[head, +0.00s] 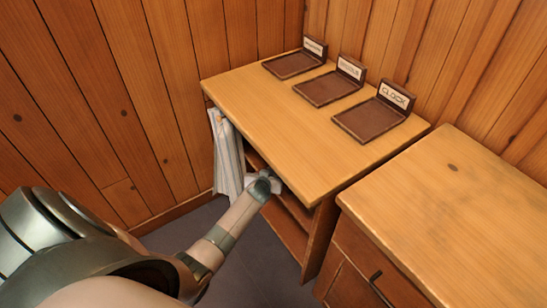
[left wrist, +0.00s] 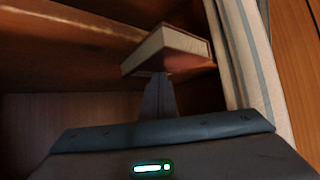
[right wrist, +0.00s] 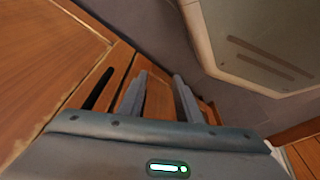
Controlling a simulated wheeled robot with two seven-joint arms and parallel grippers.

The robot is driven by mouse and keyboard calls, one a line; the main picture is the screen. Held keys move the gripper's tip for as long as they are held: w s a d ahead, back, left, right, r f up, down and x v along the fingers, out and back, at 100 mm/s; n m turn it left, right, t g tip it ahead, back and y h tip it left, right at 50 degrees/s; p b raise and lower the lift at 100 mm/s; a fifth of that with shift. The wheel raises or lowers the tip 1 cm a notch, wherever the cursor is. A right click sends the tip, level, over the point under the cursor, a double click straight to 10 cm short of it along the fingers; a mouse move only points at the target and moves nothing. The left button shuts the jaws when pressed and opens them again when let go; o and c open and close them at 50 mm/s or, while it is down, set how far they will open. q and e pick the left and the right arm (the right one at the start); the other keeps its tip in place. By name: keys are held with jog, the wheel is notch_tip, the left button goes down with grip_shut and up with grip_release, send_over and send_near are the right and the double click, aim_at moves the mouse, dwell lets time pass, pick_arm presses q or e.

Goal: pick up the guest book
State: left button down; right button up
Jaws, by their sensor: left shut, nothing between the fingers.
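A book (left wrist: 168,48) with a reddish cover and pale page edges shows in the left wrist view, inside the wooden shelf unit. I take it for the guest book. My left gripper (left wrist: 160,78) is shut and empty, its fingertips just in front of the book; I cannot tell whether they touch it. In the head view my left gripper (head: 268,183) is at the shelf opening under the tabletop, and the book is hidden there. My right gripper (right wrist: 160,77) is open and empty, in front of a wooden drawer front; it is not in the head view.
The shelf unit's top (head: 300,130) carries three brown labelled trays, one reading CLOCK (head: 378,118). A striped pale cloth (head: 226,155) hangs at the unit's left end and shows close at the right in the left wrist view (left wrist: 252,60). A wooden cabinet (head: 460,220) stands at the right.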

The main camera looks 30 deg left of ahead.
pick_arm(q)
jog(key=shift+s, duration=0.3)
jog(key=shift+w+r, duration=0.1)
jog(key=shift+w, duration=0.05)
pick_arm(e)
jog(key=shift+r, duration=0.4)
pick_arm(q)
jog(key=shift+w+r, duration=0.1)
jog(key=shift+r, duration=0.05)
pick_arm(e)
jog(key=shift+f, duration=0.1)
pick_arm(q)
jog(key=shift+a+r+p, duration=0.1)
jog(key=shift+r+p, duration=0.15)
jog(key=shift+p, duration=0.1)
jog(key=shift+r+p, duration=0.1)
jog(key=shift+p, duration=0.2)
jog(key=s+d, duration=0.4)
jog(key=s, duration=0.7)
jog(key=shift+s+d, duration=0.15)
jog(key=shift+d, duration=0.2)
pick_arm(e)
jog(key=f, duration=0.1)
jog(key=s+f, duration=0.1)
jog(key=f, duration=0.3)
jog(key=shift+s+d+f, duration=0.25)
jog(key=shift+s+d, duration=0.05)
jog(key=shift+d, duration=0.05)
